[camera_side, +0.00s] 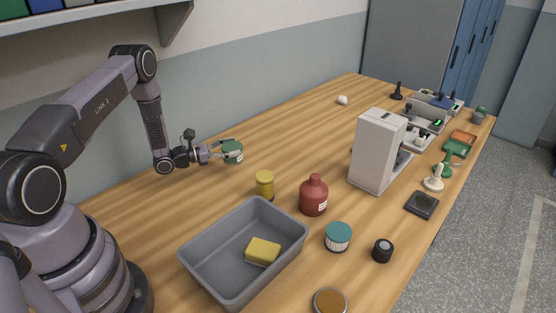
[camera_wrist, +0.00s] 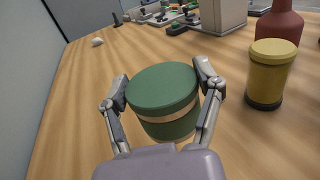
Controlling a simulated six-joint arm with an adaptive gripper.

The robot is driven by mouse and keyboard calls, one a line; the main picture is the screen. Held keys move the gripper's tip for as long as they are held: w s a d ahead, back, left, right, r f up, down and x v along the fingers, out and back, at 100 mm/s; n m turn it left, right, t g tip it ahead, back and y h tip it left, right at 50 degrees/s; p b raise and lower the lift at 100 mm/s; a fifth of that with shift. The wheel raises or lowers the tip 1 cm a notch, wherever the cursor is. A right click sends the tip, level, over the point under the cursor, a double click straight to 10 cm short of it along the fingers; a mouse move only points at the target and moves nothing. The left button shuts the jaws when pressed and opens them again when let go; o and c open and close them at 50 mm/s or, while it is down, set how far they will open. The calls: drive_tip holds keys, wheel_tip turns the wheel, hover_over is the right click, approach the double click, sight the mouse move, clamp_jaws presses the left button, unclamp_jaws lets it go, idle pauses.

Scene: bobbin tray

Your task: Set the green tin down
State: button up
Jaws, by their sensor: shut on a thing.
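The green tin (camera_side: 233,152) is a short round tin with a green lid and a pale band. My gripper (camera_side: 222,151) is shut on it from the sides. In the wrist view the green tin (camera_wrist: 163,98) sits between the two fingers of my gripper (camera_wrist: 165,95), with its lid facing up and slightly tilted in the picture. The tin appears to be held above the wooden table (camera_side: 215,190); the exact gap under it is hard to tell.
A yellow tin (camera_side: 264,187) and a red bottle (camera_side: 313,197) stand to the right of the gripper. A grey bin (camera_side: 203,272) holding a yellow sponge (camera_side: 263,251) is in front. A white machine (camera_side: 374,150) stands farther right.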

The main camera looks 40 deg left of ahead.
drive_tip(key=shift+n+t+y, duration=0.3)
drive_tip(key=shift+n+y, duration=0.2)
drive_tip(key=shift+y, duration=0.2)
drive_tip(key=w, duration=0.3)
drive_tip(key=w+d+f, duration=0.1)
drive_tip(key=w, duration=0.2)
drive_tip(key=w+d, duration=0.1)
drive_tip(key=w, duration=0.2)
drive_tip(key=shift+w+f, duration=0.1)
drive_tip(key=shift+f, duration=2.2)
drive_tip(key=shift+f, duration=0.1)
drive_tip(key=o, duration=1.2)
drive_tip(key=v, duration=1.2)
